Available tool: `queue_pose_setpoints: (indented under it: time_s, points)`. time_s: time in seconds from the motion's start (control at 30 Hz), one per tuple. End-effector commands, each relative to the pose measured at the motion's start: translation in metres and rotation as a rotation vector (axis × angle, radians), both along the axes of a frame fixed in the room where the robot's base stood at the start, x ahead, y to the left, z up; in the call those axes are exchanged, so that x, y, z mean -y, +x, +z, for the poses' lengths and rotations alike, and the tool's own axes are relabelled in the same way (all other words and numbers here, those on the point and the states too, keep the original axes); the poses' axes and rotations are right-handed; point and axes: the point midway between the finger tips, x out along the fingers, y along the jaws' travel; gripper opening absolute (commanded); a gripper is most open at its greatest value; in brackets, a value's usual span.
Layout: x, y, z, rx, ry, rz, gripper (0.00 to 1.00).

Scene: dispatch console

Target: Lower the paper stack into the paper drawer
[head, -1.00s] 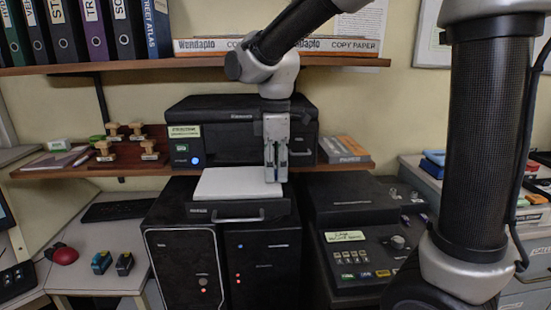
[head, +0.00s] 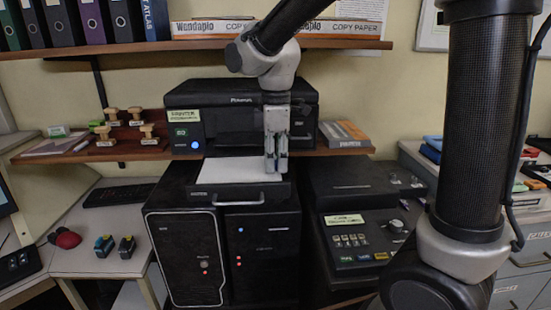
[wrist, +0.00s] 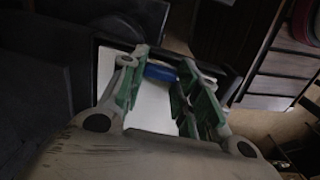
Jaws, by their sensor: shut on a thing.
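The paper stack (head: 236,169) is a white block of sheets lying flat in the pulled-out paper drawer (head: 215,196) below the printer (head: 247,118). Its top is about level with the drawer's front rim. My gripper (head: 276,166) points down at the stack's right part and is shut on it. In the wrist view the two fingers (wrist: 164,84) stand apart with white paper (wrist: 150,106) and a blue piece (wrist: 160,73) between them. The gripped edge and the drawer floor are hidden.
A shelf with binders and copy-paper boxes (head: 345,30) hangs above, close to my arm. A grey-orange box (head: 344,134) lies right of the printer. A black keypad console (head: 365,240) stands at right. Wooden stamps (head: 147,134) stand at left.

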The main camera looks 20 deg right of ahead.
Motion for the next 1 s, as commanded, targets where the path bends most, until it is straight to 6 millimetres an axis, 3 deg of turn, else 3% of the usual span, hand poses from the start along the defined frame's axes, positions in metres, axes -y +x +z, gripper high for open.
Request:
queue_pose_setpoints:
  time_s: [0.03,0.17,0.57,1.0]
  points:
    - [0.001,-0.001,-0.001,-0.003,-0.001,0.0,0.35]
    - [0.001,-0.001,-0.001,-0.004,-0.002,-0.001,0.57]
    - [0.0,0.0,0.006,-0.001,-0.001,0.0,0.57]
    - [0.0,0.0,0.095,0.001,0.0,0.0,0.57]
